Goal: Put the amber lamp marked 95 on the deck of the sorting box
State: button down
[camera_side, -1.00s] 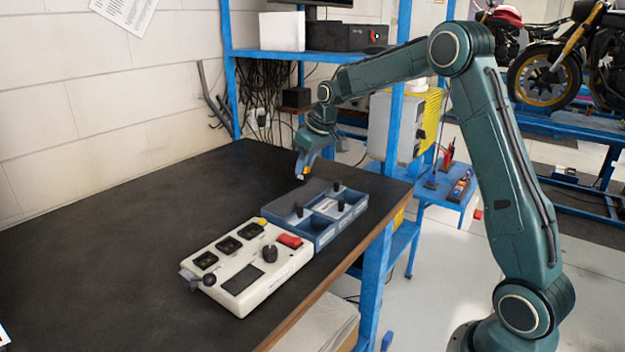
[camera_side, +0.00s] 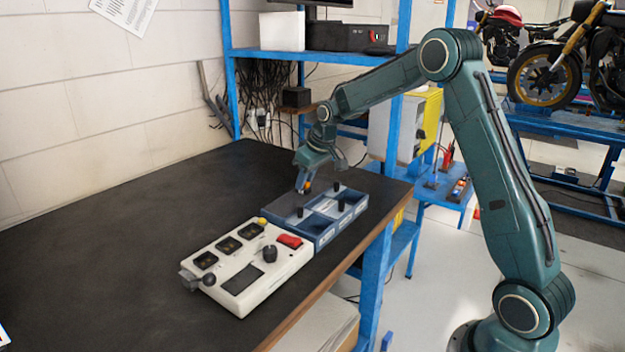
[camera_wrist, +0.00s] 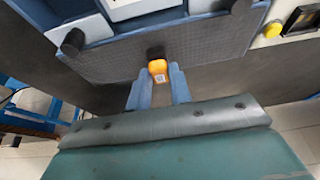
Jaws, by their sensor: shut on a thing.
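My gripper (camera_side: 304,188) is over the back part of the sorting box (camera_side: 325,229), close to its flat grey deck (camera_side: 284,205). In the wrist view its blue fingers (camera_wrist: 158,83) are shut on the amber lamp (camera_wrist: 158,67), which has a small white label on its side; its number is too small to read. A dark part at the lamp's far end lies against the textured deck (camera_wrist: 115,65) in the picture; I cannot tell whether it touches. In the side view the lamp is a small orange spot (camera_side: 308,186).
Black pegs (camera_side: 338,186) stand up from the sorting box. The table (camera_side: 110,235) is clear to the left.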

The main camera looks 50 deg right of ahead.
jog(key=c, duration=1.3)
grip_release()
jog(key=shift+f, duration=0.1)
jog(key=shift+o, duration=0.2)
jog(key=v, duration=1.2)
jog(key=shift+s, duration=0.1)
